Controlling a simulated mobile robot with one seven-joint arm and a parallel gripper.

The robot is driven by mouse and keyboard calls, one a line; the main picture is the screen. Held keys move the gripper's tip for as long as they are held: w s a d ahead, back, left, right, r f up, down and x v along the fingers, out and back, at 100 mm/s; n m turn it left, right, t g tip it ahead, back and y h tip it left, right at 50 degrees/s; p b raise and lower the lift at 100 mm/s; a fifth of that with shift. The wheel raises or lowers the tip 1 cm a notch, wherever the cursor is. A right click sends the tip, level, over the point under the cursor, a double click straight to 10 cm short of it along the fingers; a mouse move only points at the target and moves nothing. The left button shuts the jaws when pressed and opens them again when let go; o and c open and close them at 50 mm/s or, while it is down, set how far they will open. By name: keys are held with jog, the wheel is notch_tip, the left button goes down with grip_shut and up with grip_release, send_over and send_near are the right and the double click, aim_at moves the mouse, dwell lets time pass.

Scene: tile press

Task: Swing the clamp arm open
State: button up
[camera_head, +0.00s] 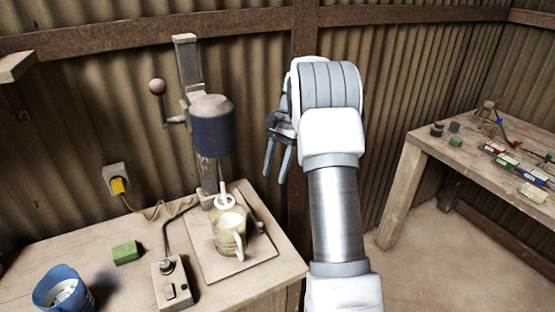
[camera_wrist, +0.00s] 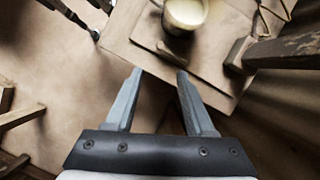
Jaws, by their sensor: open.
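The press stands on the wooden bench at the left, with a blue cylinder head (camera_head: 213,127) on a post. Below it, a pale glass jug (camera_head: 231,232) sits on a square base plate (camera_head: 250,259). A short dark bar (camera_head: 257,224) lies beside the jug; it looks like the clamp arm, but I cannot be sure. In the wrist view a similar bar (camera_wrist: 173,54) lies near the jug (camera_wrist: 186,12). My gripper (camera_head: 275,178) is open and empty, fingers down, above and right of the press. In the wrist view my fingertips (camera_wrist: 158,74) are apart from the bar.
A ball-ended lever (camera_head: 157,88) sticks out left of the press. A green block (camera_head: 126,252), a blue cup (camera_head: 62,289) and a control box (camera_head: 172,282) stand on the bench. A second table (camera_head: 437,150) with small items is at the right. Open floor lies between.

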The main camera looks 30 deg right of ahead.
jog(key=shift+v, duration=1.35)
